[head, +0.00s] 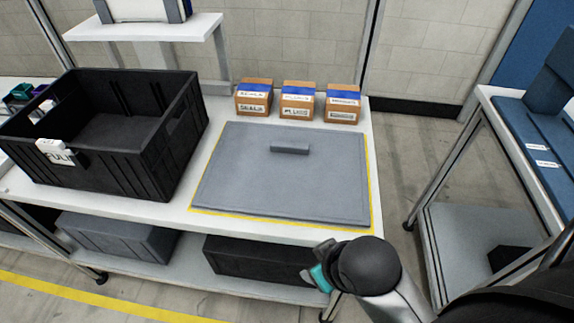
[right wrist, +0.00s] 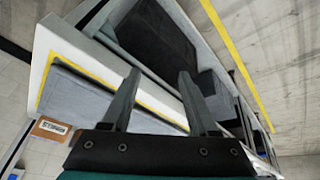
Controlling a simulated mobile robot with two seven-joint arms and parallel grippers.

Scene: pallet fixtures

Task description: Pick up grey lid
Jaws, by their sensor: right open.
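The grey lid (head: 270,185) is a flat rectangular panel with a raised block handle (head: 289,147) near its far side. It lies flat on the white table, inside a yellow outline. Part of it also shows at the left in the right wrist view (right wrist: 75,98). My right gripper (right wrist: 158,73) is open, with nothing between its fingers. In the head view its arm comes in from the lower right and its hand is off the table's front edge, nearer than the lid and apart from it. My left gripper is not in view.
A black open crate (head: 185,135) stands left of the lid on the white table (head: 180,212). Several cardboard boxes (head: 299,100) line the back edge. A lower shelf holds dark bins (head: 250,258). A cart with blue panels (head: 535,145) stands at the right across a floor gap.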

